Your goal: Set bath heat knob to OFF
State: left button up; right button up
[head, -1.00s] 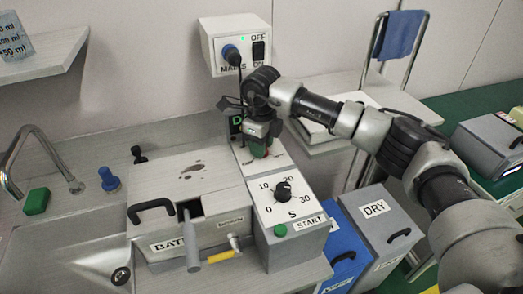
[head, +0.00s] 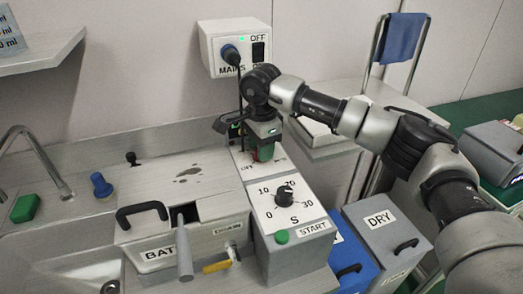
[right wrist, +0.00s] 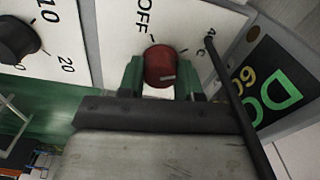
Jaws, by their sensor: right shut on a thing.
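The bath heat knob (right wrist: 160,66) is a round red knob on a white panel (right wrist: 121,35), seen in the right wrist view. The word OFF is printed above and left of it. A small pale mark shows on the knob's face. My right gripper (right wrist: 160,78) has its green fingers on both sides of the knob and is shut on it. In the head view my right gripper (head: 263,152) reaches down to the panel behind the timer dial, and its fingers hide most of the knob. My left gripper is not in view.
The timer dial (head: 285,195) and green START button (head: 282,237) sit just in front. A lit green display (right wrist: 272,95) is beside the knob, and a black cable (right wrist: 232,95) crosses nearby. The bath lid (head: 185,185) with handles is to the left.

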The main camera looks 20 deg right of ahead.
jog(key=n+b, duration=0.1)
jog(key=n, duration=0.3)
jog(key=shift+r+n, duration=0.1)
jog(key=shift+n, duration=0.2)
jog(key=n, duration=0.4)
jog(key=shift+w+n, duration=0.1)
jog(key=shift+n, duration=0.2)
jog(key=n, duration=0.4)
jog(key=shift+n+b, duration=0.3)
jog(key=shift+b, duration=0.05)
jog(key=n, duration=0.4)
jog(key=shift+a+r+n, duration=0.1)
jog(key=shift+n, duration=0.2)
jog(key=o, duration=0.9)
notch_tip(320, 180, up, 11)
jog(key=shift+f, duration=0.2)
